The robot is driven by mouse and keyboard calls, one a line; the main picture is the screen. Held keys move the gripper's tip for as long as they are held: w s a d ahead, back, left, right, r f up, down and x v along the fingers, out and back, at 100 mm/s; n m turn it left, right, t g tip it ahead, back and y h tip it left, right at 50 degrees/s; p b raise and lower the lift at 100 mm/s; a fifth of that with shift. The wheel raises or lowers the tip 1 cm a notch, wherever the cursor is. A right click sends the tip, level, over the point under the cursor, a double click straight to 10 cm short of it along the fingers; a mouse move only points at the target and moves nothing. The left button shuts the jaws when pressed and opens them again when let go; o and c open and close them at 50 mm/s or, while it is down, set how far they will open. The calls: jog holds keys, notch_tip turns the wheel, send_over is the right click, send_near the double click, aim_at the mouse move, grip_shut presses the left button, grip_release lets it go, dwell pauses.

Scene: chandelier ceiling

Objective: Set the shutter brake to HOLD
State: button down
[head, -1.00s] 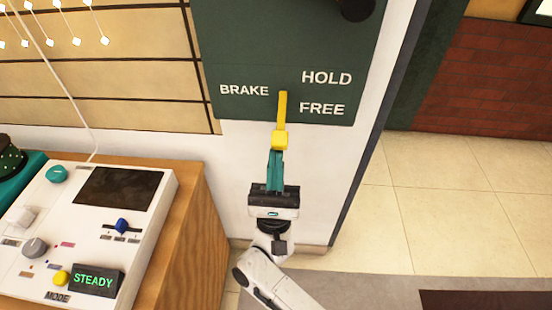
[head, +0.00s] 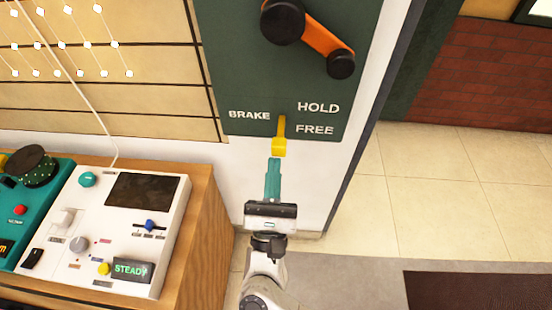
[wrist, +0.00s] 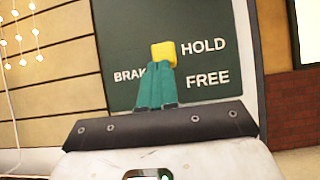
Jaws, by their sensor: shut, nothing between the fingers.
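The yellow brake lever (head: 280,143) hangs on the dark green panel (head: 240,60), beside the BRAKE label. Its block end is lower than the FREE label (head: 314,129), which sits under the HOLD label (head: 318,107). My gripper (head: 274,162) is shut and empty, with its teal fingers pointing up just under the lever's block. In the wrist view the yellow block (wrist: 163,54) appears right beyond the fingertips (wrist: 157,66); contact cannot be told there. The fingers hide part of the BRAKE label.
An orange crank (head: 315,36) with black ends is higher on the panel. A white console (head: 120,235) with knobs and a STEADY display stands on a wooden cabinet (head: 208,230) at the left. Open tiled floor (head: 440,190) lies to the right.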

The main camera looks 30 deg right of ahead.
aim_at(276, 148)
notch_tip(276, 148, up, 4)
jog(key=g+p, duration=0.1)
jog(key=p, duration=0.1)
jog(key=g+y+p, duration=0.1)
jog(key=p, duration=0.1)
jog(key=shift+s+d+f+y, duration=0.1)
jog(key=shift+f+y, duration=0.15)
jog(key=shift+y, duration=0.05)
jog(key=shift+r+p, duration=0.45)
